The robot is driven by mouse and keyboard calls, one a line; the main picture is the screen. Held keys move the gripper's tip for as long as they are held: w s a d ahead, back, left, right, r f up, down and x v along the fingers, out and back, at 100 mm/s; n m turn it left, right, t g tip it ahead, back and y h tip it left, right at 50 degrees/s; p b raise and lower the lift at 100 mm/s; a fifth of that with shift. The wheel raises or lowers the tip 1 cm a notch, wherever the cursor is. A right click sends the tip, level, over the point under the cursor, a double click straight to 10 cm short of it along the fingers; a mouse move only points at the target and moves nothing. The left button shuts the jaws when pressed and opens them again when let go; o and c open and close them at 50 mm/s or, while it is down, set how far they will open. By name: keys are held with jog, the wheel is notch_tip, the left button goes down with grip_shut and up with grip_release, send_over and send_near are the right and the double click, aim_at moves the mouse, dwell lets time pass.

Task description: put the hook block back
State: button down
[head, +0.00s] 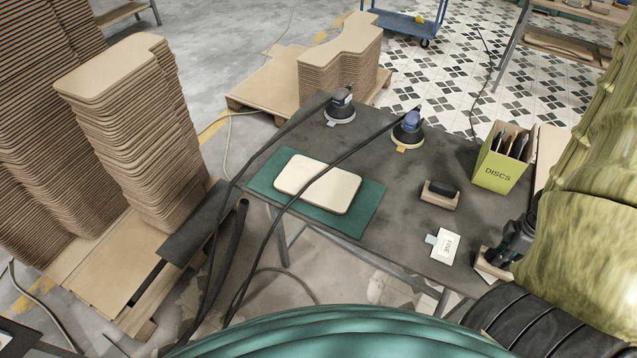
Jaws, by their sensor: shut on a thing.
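My gripper (505,257) is at the right edge of the dark table, reaching down from the right. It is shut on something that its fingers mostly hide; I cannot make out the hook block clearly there. A pale wooden piece (487,266), perhaps a holder, shows at and below the fingertips. I cannot tell whether what I hold touches it. A second wooden holder (438,202) stands farther back on the table with a dark block (443,188) in it.
The dark table (400,225) also bears a white label card (446,246), a green disc box (498,170), two corded sanders (340,107) (408,130) and a pale board (318,184) on a green mat (368,212). Stacked boards (130,130) stand left.

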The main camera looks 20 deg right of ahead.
jog(key=shift+f, duration=0.1)
jog(key=c, duration=1.2)
grip_release()
jog(key=shift+o, duration=0.2)
jog(key=shift+w+r, duration=0.1)
jog(key=shift+r, duration=0.7)
notch_tip(320, 180, up, 10)
jog(key=shift+r, duration=0.2)
